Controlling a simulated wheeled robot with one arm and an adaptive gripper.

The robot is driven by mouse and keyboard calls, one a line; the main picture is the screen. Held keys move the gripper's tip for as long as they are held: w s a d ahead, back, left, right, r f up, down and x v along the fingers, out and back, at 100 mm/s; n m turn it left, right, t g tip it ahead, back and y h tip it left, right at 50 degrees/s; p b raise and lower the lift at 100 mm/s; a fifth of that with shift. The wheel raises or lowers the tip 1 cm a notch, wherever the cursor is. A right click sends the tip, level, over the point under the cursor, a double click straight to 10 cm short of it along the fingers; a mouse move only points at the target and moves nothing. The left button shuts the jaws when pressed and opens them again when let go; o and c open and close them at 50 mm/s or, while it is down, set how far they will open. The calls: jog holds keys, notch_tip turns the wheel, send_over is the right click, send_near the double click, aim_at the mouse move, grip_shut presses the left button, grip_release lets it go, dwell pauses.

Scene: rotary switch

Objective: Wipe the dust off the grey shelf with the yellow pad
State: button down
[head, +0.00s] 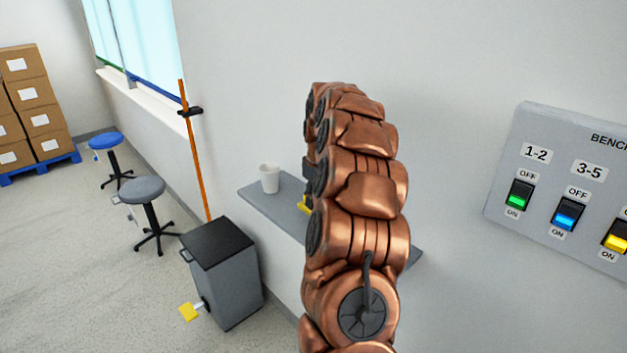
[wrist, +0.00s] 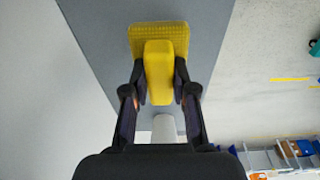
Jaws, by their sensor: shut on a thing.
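The grey shelf (head: 262,204) sticks out from the wall, and its middle is hidden behind my copper arm. It also shows in the wrist view (wrist: 95,20). My gripper (wrist: 161,82) is shut on the raised grip of the yellow pad (wrist: 158,38), one finger on each side. The pad's wide textured base lies beyond the fingertips, over the shelf. I cannot tell whether it touches the surface. In the head view only a sliver of the pad (head: 305,205) shows left of my arm. I cannot make out any dust.
A white cup (head: 269,178) stands on the shelf's left part, near the pad. A grey bin (head: 222,275) with a dark lid stands below left. A switch panel (head: 560,190) is on the wall at right. Two stools (head: 142,190) and stacked boxes (head: 33,95) are farther left.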

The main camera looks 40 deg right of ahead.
jog(key=shift+a+r+p, duration=0.1)
jog(key=shift+r+p, duration=0.4)
jog(key=shift+r, duration=2.2)
jog(key=w+a+f, duration=0.3)
jog(key=w+a, duration=0.1)
jog(key=a, duration=0.5)
jog(key=w+a+f, duration=0.3)
jog(key=a, duration=0.7)
jog(key=s+a+f, duration=0.1)
jog(key=a+f, duration=0.3)
jog(key=a, duration=0.4)
jog(key=s+a+f, duration=0.1)
jog(key=a+f, duration=0.3)
jog(key=a, duration=0.5)
jog(key=shift+s+a, duration=0.3)
jog(key=shift+s, duration=0.1)
jog(key=shift+f, duration=0.1)
